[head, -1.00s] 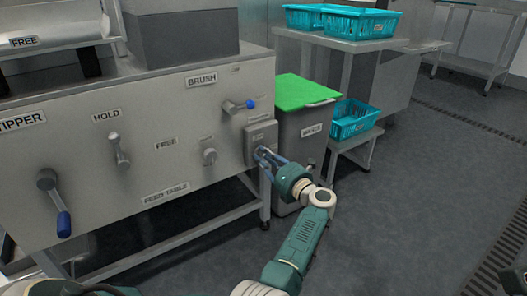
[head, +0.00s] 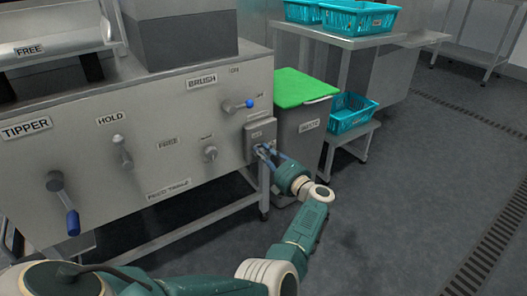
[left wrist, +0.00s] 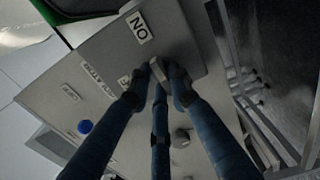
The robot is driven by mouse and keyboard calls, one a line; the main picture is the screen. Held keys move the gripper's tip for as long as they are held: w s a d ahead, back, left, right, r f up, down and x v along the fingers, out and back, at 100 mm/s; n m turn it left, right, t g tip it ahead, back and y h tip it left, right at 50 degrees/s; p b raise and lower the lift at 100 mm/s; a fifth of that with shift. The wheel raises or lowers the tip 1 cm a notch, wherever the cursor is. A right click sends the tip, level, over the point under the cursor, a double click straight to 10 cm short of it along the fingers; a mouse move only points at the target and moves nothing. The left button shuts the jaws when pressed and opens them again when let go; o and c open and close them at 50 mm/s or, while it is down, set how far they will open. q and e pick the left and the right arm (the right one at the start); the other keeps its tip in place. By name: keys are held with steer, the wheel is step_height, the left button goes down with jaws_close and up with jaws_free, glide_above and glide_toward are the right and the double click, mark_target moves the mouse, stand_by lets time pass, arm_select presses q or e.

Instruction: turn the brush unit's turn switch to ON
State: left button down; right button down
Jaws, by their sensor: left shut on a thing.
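The brush unit's turn switch sits on a small grey box (head: 260,131) at the right end of the steel machine front. My left gripper (head: 264,152) is at this box, its blue fingers reaching onto the switch, which they hide in the head view. In the left wrist view the grey switch knob (left wrist: 159,69) shows between the fingertips (left wrist: 160,80), and the gripper is shut on it. An ON label (left wrist: 140,27), upside down here, is beside the knob. A second label is partly hidden by a finger. My right gripper is not in view.
A lever with a blue knob (head: 249,103) sticks out near the BRUSH label (head: 201,81), up and left of the box. A waste bin with a green lid (head: 303,88) stands close on the right. The floor (head: 400,200) at right is clear.

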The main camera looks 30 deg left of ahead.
arm_select(q)
steer(key=shift+m, duration=0.4)
steer(key=c, duration=1.7)
jaws_free()
steer(key=shift+w+d, duration=0.1)
steer(key=shift+o, duration=0.7)
